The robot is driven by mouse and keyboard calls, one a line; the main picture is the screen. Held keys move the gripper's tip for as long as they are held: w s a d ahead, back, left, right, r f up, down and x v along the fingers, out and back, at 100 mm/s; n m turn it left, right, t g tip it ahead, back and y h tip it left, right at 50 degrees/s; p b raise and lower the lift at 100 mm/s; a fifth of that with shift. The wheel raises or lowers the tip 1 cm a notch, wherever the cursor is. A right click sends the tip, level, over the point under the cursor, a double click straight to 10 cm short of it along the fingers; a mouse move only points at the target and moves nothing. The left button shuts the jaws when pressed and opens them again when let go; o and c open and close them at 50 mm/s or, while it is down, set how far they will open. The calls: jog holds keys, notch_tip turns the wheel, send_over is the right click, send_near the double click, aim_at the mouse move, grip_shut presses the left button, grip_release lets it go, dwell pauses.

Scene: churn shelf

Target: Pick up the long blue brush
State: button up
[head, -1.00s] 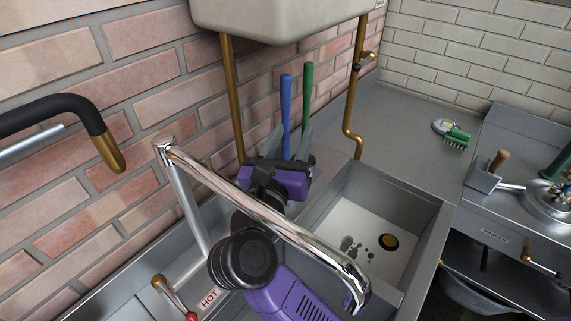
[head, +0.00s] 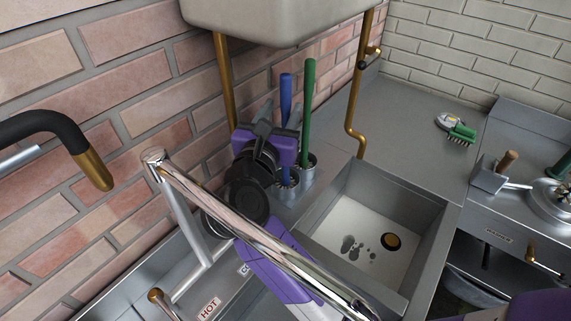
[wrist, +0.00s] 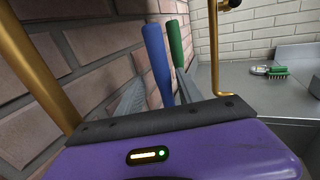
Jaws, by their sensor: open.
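The long blue brush (head: 286,100) stands upright in a metal holder behind the sink, close to the brick wall. Its blue handle also shows in the wrist view (wrist: 157,62), between my fingers and near the left one. My gripper (head: 277,118) is open at the handle, and the handle shows between or just beyond the fingers; I cannot tell whether they touch it. In the wrist view the purple gripper body hides the brush's lower part. A long green brush (head: 308,95) stands in a second metal holder (head: 308,165) just right of the blue one.
A chrome tap (head: 255,235) crosses in front of my arm. Brass pipes (head: 355,110) run down from the tank (head: 270,20) on both sides of the brushes. The sink basin (head: 340,235) lies to the right. A green scrubbing brush (head: 460,131) lies on the clear back counter.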

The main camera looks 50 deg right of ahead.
jog(key=x, duration=0.3)
jog(key=p+x, duration=0.1)
jog(key=shift+s+d, duration=0.15)
jog(key=shift+d, duration=0.2)
grip_shut()
dwell(1.1)
